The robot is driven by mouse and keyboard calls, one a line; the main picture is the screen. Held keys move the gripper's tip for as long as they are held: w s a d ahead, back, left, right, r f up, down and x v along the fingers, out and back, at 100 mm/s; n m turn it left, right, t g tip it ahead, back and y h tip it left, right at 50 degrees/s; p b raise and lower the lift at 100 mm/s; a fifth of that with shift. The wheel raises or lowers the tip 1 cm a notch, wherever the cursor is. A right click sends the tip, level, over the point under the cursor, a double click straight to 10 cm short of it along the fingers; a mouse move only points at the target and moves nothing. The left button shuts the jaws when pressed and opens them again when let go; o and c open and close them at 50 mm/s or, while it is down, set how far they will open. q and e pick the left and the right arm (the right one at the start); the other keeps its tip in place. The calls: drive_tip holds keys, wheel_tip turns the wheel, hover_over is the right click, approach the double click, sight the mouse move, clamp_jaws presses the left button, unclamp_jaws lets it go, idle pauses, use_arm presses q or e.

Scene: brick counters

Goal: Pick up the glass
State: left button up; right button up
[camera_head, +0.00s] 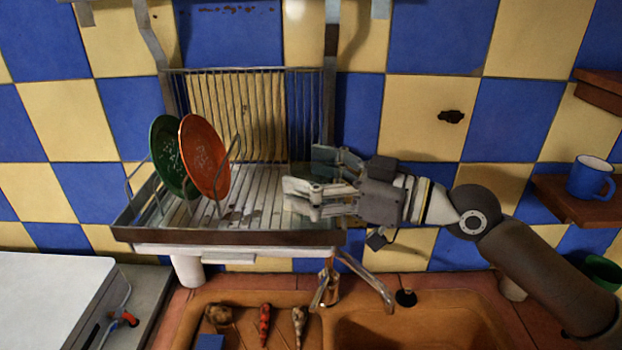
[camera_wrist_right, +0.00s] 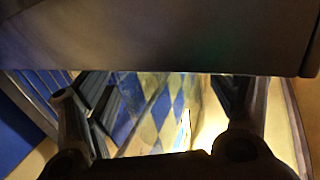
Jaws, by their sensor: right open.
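My right gripper (camera_head: 308,172) reaches in from the right over the right end of the dish rack (camera_head: 228,237). Its fingers point left and stand apart, with nothing clearly seen between them. The right wrist view shows the two dark fingers of the right gripper (camera_wrist_right: 168,112) spread apart, with blurred blue and yellow tiles and a bright glow between them. I cannot make out a glass in either view; the gripper hides part of the rack's right end. My left gripper is not in view.
A green plate (camera_head: 163,142) and an orange plate (camera_head: 205,160) stand upright in the rack's left part. A faucet (camera_head: 362,275) and sink (camera_head: 420,325) are below. A blue mug (camera_head: 590,178) stands on a wooden shelf (camera_head: 560,205) at right.

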drive_tip(key=shift+d, duration=0.1)
drive_tip(key=shift+c, duration=0.5)
drive_tip(key=shift+c, duration=1.2)
drive_tip(key=c, duration=0.9)
